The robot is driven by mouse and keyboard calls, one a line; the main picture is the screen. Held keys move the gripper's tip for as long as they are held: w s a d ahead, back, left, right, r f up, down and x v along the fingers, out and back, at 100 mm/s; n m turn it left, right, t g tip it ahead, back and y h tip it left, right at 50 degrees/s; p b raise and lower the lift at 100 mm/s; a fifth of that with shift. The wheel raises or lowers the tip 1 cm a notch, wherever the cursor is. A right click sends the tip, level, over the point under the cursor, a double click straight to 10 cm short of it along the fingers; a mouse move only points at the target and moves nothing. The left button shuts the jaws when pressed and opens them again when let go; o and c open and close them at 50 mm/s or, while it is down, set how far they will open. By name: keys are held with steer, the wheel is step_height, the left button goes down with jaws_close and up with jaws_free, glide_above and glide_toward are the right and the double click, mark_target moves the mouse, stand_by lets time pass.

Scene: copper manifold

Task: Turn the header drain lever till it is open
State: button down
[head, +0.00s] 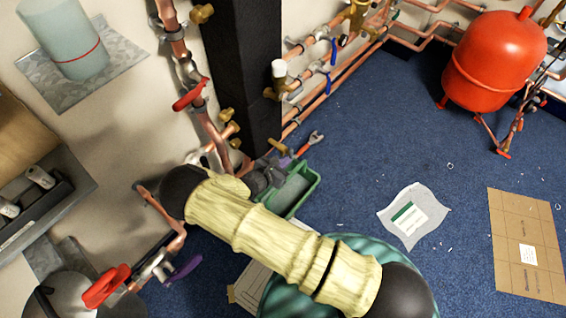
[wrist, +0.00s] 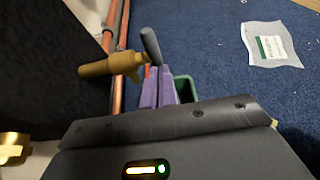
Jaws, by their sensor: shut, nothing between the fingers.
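A brass drain valve (wrist: 110,66) sticks out from the pipework beside the black column in the wrist view. A grey lever (wrist: 150,44) stands at its outer end, slanting up and left. The brass valve also shows low by the column in the head view (head: 278,146). My gripper (wrist: 154,72) has purple fingers, shut and empty, right at the lever's lower end. I cannot tell whether they touch it. In the head view my gripper (head: 286,159) is by the column's foot, partly hidden by my arm. No label is readable.
Vertical copper pipes run beside the black column (head: 243,70). A green tray (head: 308,192) and a red-handled tool (head: 312,141) lie close to my gripper. Blue levers (head: 333,52) sit on the far pipes. A red tank (head: 495,60) stands far right. Open blue carpet lies between.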

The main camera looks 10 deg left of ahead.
steer(key=shift+w+d+r, duration=0.15)
steer(key=shift+w+d, duration=0.15)
steer(key=shift+d, duration=0.1)
steer(key=shift+w+d+r+p, duration=0.1)
steer(key=shift+r+p, duration=0.75)
steer(key=shift+p, duration=0.05)
steer(key=shift+s+a+r+p, duration=0.4)
steer(key=shift+a+p, duration=0.1)
steer(key=shift+p, duration=0.1)
steer(key=s+a+r+p, duration=0.4)
steer(key=s+a+r, duration=0.1)
steer(key=s+r, duration=0.3)
steer(key=shift+s, duration=0.2)
